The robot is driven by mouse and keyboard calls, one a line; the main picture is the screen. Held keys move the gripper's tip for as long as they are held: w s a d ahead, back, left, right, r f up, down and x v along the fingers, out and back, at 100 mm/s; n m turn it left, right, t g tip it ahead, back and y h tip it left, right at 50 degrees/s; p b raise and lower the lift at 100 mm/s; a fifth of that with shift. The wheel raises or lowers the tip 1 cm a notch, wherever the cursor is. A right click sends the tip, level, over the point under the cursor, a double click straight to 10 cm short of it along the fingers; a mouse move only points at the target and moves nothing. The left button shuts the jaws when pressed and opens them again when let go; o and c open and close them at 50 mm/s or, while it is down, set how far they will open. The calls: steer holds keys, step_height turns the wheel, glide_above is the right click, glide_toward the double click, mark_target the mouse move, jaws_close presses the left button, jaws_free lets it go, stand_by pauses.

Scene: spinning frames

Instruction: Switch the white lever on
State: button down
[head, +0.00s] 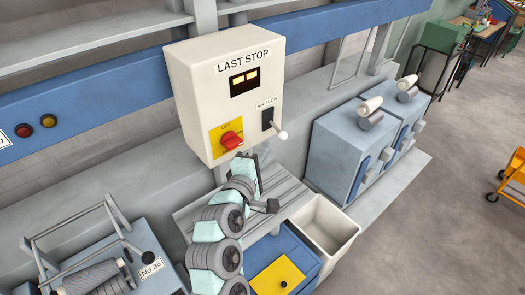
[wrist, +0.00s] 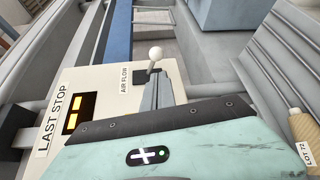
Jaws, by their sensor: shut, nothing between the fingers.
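The white lever is a round white knob (head: 281,134) on a short stem. It sticks out, tilted slightly down, from a dark slot plate labelled AIR FLOW on the right of the cream LAST STOP box (head: 195,75). In the wrist view the knob (wrist: 155,53) shows just past the fingertips of my gripper (wrist: 156,80). My gripper is shut with nothing in it. In the head view it is below the box, lower left of the knob, and its fingertips are hard to make out. I cannot tell whether the fingers touch the lever.
A red rotary switch (head: 231,140) on a yellow plate sits left of the lever. A lit display (head: 244,82) is above. A grey bin (head: 325,225) stands below right, with blue-grey machine housings (head: 345,150) beyond. The space right of the knob looks clear.

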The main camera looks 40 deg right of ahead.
mark_target(283, 136)
steer(key=p+x, duration=0.1)
steer(key=x, duration=0.5)
steer(key=shift+w+d, duration=0.2)
steer(key=shift+d, duration=0.2)
